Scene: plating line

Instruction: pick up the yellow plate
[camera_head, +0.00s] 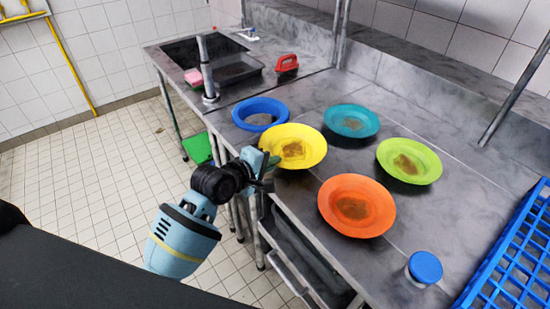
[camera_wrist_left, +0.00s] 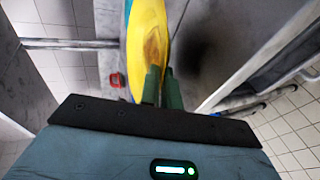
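The yellow plate (camera_head: 309,143) has a brown stain in its middle and is at the left front part of the steel counter. In the left wrist view the plate (camera_wrist_left: 147,30) shows nearly edge-on. My left gripper (camera_head: 266,168) is at the plate's near left rim. Its two green fingers (camera_wrist_left: 162,88) are close together, one on each face of the rim, and look shut on it. A dark shadow lies apart from the plate in the wrist view, so it seems slightly raised. My right gripper is not in view.
A blue ring-shaped dish (camera_head: 247,108) is just behind the yellow plate. Teal (camera_head: 369,121), lime (camera_head: 431,162) and orange (camera_head: 383,212) plates lie to the right. A blue-lidded jar (camera_head: 425,268) and blue rack (camera_head: 518,245) stand farther right. A red-handled brush (camera_head: 287,63) lies near the sink.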

